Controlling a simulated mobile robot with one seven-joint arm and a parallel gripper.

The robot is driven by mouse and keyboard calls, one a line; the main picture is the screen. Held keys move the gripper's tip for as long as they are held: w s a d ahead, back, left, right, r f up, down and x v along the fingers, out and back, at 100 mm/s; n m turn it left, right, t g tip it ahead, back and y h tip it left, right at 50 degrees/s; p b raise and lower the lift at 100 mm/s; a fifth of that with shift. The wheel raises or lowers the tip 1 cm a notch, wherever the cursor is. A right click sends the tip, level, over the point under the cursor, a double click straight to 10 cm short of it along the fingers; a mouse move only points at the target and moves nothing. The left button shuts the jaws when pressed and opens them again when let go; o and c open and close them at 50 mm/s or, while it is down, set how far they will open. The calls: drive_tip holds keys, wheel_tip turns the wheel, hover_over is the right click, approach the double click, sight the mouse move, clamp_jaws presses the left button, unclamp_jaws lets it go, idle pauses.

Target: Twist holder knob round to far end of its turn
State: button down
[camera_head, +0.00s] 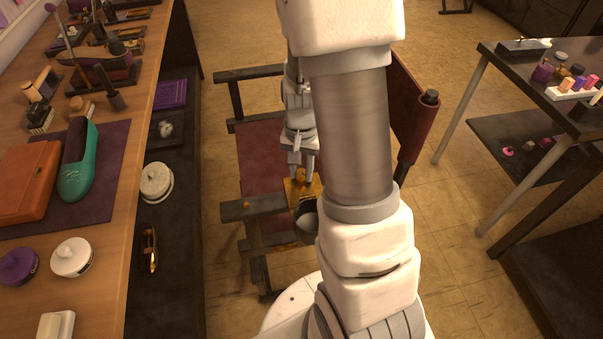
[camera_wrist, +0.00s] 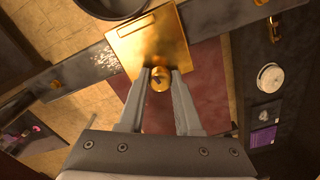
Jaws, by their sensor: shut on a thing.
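The holder is a gold, box-like piece (camera_head: 306,188) by the chair's near armrest, partly hidden by my arm in the head view. In the wrist view its gold plate (camera_wrist: 143,43) fills the upper middle. The holder's round gold knob (camera_wrist: 160,77) sticks out from the plate's lower edge. My gripper (camera_wrist: 160,80) is shut on the knob, one finger on each side. In the head view my gripper (camera_head: 303,172) points down at the holder. A dark round cup (camera_head: 306,222) sits by the holder, and part of it shows in the wrist view (camera_wrist: 110,5).
The chair has a dark red seat (camera_head: 262,150), dark wooden arms and a dark red back (camera_head: 412,108). A wooden counter (camera_head: 105,215) with many items runs along the left. A dark side table (camera_head: 545,75) stands right. Tiled floor (camera_head: 455,225) between is open.

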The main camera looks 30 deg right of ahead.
drive_tip(key=n+b, duration=0.1)
drive_tip(key=n, duration=0.4)
drive_tip(key=shift+b, duration=0.4)
drive_tip(key=n, duration=0.5)
drive_tip(key=shift+n, duration=0.4)
drive_tip(key=c, duration=0.7)
unclamp_jaws()
